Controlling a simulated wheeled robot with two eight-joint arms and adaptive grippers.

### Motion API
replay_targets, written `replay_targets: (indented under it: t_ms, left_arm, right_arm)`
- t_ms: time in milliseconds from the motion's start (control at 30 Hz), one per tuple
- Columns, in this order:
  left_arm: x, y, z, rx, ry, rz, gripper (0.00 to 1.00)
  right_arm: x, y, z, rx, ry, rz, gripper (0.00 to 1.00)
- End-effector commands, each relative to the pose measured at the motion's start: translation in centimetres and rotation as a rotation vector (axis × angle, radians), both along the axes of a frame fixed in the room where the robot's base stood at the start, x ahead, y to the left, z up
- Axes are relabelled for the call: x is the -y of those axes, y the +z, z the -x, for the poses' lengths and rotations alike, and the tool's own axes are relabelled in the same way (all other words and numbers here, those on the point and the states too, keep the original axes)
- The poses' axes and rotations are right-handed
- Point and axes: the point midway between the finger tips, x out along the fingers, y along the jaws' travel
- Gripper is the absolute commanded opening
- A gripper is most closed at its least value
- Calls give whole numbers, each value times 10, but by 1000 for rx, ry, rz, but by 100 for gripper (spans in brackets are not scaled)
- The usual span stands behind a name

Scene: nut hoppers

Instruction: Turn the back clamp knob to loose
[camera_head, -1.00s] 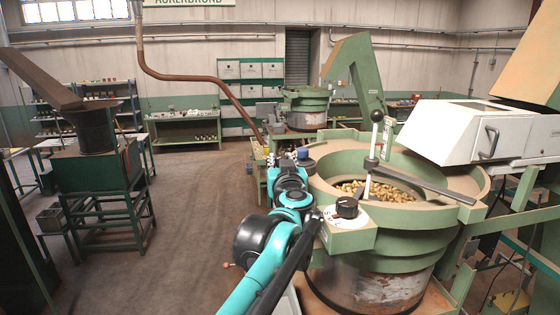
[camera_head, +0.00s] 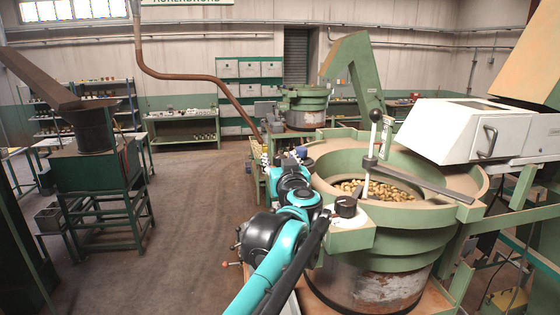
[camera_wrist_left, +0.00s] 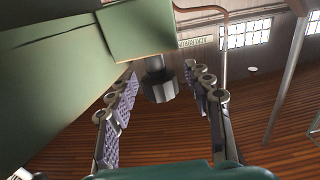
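In the left wrist view a dark, faceted clamp knob (camera_wrist_left: 158,88) on a grey shaft sticks out from a green bracket (camera_wrist_left: 135,30). My left gripper (camera_wrist_left: 163,85) is open, with one purple-padded finger on each side of the knob and visible gaps between. The knob looks a little beyond the gripper and is not held. In the head view my left gripper (camera_head: 280,157) is small, at the far left side of the green hopper bowl (camera_head: 400,232). The knob cannot be made out clearly there. My right gripper is not in view.
A black dial knob (camera_head: 346,207) sits on a white plate at the bowl's front, close beside my left arm. A lever with a black ball (camera_head: 376,116) rises over the bowl of nuts (camera_head: 385,190). Open floor (camera_head: 195,220) lies to the left.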

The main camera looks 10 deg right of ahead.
Motion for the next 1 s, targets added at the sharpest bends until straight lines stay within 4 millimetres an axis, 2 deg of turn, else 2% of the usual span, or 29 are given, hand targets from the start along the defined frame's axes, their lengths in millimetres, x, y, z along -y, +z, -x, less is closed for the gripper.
replay_targets:
  t_ms: [133,233,500,700,833,1000]
  left_arm:
    - [0,0,5,0,-1,0,51]
    - [0,0,18,0,-1,0,51]
    - [0,0,77,0,-4,0,51]
    - [0,-1,109,-1,-2,0,51]
    - [-1,-1,118,0,-1,0,51]
    - [-1,-1,120,0,0,0,51]
  right_arm:
    - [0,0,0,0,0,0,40]
    - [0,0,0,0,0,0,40]
    - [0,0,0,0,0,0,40]
    - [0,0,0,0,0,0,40]
    - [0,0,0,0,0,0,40]
    - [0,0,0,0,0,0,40]
